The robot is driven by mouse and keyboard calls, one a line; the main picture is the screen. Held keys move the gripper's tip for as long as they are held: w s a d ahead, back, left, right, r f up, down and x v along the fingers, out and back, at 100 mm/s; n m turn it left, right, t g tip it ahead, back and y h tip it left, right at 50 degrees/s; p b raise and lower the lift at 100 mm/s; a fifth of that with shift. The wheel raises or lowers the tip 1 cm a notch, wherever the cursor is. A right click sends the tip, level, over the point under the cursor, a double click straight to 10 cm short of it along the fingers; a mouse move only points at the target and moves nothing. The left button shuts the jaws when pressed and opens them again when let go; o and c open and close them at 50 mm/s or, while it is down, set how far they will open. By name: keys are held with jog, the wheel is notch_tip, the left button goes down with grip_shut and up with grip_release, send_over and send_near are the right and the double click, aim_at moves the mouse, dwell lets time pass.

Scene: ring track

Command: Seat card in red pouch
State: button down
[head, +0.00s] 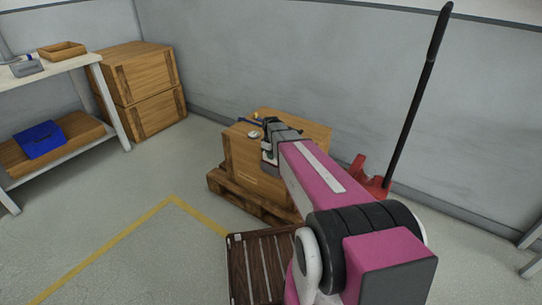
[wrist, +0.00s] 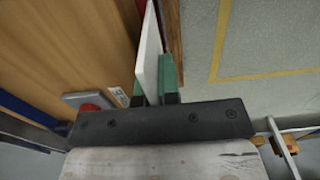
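In the wrist view, my gripper (wrist: 153,97) has its green-padded fingers closed on a thin white card (wrist: 150,52), which stands edge-on between them and reaches past the fingertips. To its left, over a wooden surface, is a grey item with a red part (wrist: 92,106). This may be the red pouch, but too little shows to be sure. The card looks apart from it. In the head view, my gripper (head: 268,140) is at the wooden crate (head: 243,165), and my arm hides part of the crate top.
The crate stands on a pallet (head: 225,186). A slatted brown crate (head: 255,268) is in front. A red-based pole (head: 412,105) stands right, and a shelf table (head: 60,66) is left.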

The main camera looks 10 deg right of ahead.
jog(key=shift+s+f, duration=0.1)
jog(key=shift+f, duration=0.45)
dwell(1.7)
